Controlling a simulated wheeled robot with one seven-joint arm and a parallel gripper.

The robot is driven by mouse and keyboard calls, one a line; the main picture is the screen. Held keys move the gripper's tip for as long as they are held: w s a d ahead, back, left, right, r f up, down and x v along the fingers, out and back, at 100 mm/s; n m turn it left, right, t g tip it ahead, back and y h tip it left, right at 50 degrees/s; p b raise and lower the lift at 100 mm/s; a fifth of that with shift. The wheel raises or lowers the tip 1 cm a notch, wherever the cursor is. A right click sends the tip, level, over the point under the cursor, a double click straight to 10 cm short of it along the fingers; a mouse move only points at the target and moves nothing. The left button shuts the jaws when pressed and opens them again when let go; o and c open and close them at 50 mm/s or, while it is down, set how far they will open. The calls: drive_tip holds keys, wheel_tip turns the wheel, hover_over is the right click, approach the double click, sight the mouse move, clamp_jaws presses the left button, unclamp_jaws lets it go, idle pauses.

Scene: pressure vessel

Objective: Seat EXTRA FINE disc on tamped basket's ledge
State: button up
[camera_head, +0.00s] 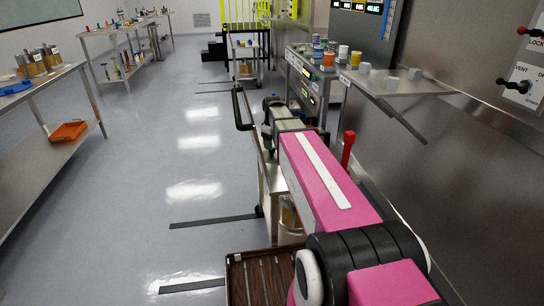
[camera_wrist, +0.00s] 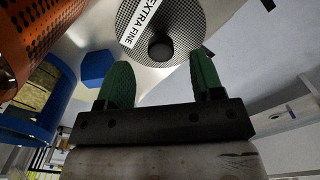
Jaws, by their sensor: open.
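The EXTRA FINE disc (camera_wrist: 185,22) is at the top of the wrist view, a fine dotted mesh with a white label and a black central knob (camera_wrist: 161,46). My gripper (camera_wrist: 158,82) is open, with its two green fingers apart and the knob showing between and beyond them. The fingers do not visibly hold the knob. At left, a blue-rimmed vessel (camera_wrist: 66,75) shows golden-brown material inside. An orange perforated cylinder (camera_wrist: 30,35) is above it. I cannot tell which is the tamped basket, and no ledge shows clearly. The disc is not visible in the head view.
A blue block (camera_wrist: 97,67) lies close to the left finger. In the head view, my arm reaches over a cart with a dark handle (camera_head: 237,108). A wall shelf (camera_head: 405,88) with small containers is at right. A steel bench (camera_head: 45,88) stands left across open floor.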

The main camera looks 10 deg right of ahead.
sight(272, 153)
wheel_tip(272, 153, down, 4)
drive_tip(key=shift+f, duration=0.1)
drive_tip(key=c, duration=1)
